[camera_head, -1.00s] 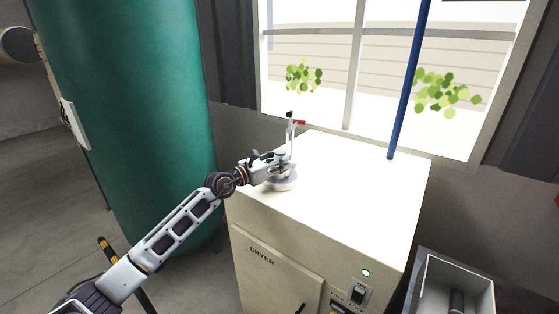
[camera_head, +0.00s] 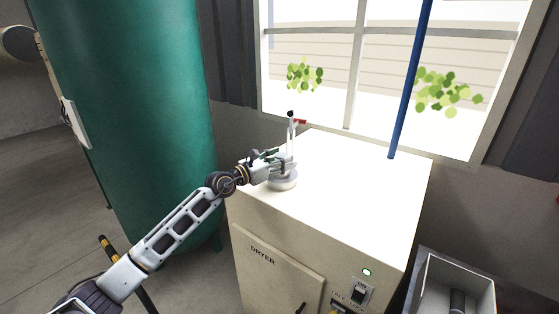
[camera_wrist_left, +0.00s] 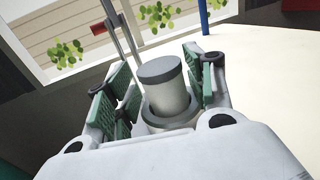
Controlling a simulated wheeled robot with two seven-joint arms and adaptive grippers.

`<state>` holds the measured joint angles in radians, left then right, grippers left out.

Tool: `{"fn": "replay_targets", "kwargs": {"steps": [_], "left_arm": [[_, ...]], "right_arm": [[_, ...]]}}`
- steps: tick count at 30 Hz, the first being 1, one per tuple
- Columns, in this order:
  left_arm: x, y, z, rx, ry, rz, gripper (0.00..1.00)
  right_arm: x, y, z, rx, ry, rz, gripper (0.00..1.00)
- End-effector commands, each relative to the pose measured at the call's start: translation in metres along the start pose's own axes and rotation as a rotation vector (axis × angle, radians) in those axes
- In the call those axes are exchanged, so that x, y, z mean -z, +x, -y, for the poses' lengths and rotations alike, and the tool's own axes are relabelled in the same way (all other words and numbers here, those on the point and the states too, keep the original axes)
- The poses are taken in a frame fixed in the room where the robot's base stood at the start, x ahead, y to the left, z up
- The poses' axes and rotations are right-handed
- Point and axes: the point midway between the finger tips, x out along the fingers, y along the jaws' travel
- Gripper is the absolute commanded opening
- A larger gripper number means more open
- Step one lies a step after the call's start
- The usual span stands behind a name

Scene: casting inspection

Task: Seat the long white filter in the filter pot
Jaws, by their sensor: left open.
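The long white filter (camera_wrist_left: 168,95) is a pale upright cylinder with a grey cap, seen in the left wrist view. Its lower end is inside the grey rim of the filter pot (camera_wrist_left: 168,124); how deep it sits is hidden. In the head view the round pot base (camera_head: 284,184) rests on the dryer top, and the filter is mostly hidden by the gripper. My left gripper (camera_head: 276,160) is open, with its green-padded fingers on both sides of the filter and gaps beside it. My right gripper is out of view.
A thin upright post with a red lever (camera_head: 300,122) rises beside the pot. The white dryer (camera_head: 355,185) has a wide clear top to the right. A blue pole (camera_head: 408,85) stands behind it, a green tank (camera_head: 130,120) at left, and a grey bin (camera_head: 428,285) at lower right.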

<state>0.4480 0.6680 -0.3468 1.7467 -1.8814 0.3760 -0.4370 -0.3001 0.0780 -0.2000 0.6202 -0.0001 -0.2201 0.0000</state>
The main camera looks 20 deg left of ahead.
Motion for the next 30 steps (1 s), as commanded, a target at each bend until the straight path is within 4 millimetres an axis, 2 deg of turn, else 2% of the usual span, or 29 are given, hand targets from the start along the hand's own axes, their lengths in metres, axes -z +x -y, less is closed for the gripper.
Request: {"fn": "replay_targets", "kwargs": {"steps": [1,14,30], "left_arm": [[0.008,0.001,0.005,0.009,-0.004,-0.015,0.61],[0.012,-0.004,0.005,0.01,-0.006,-0.02,0.61],[0.012,-0.045,0.001,0.004,-0.005,-0.022,0.61]], "right_arm": [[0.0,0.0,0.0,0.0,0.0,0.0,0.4],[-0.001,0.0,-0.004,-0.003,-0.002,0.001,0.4],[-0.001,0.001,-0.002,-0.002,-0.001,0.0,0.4]]}}
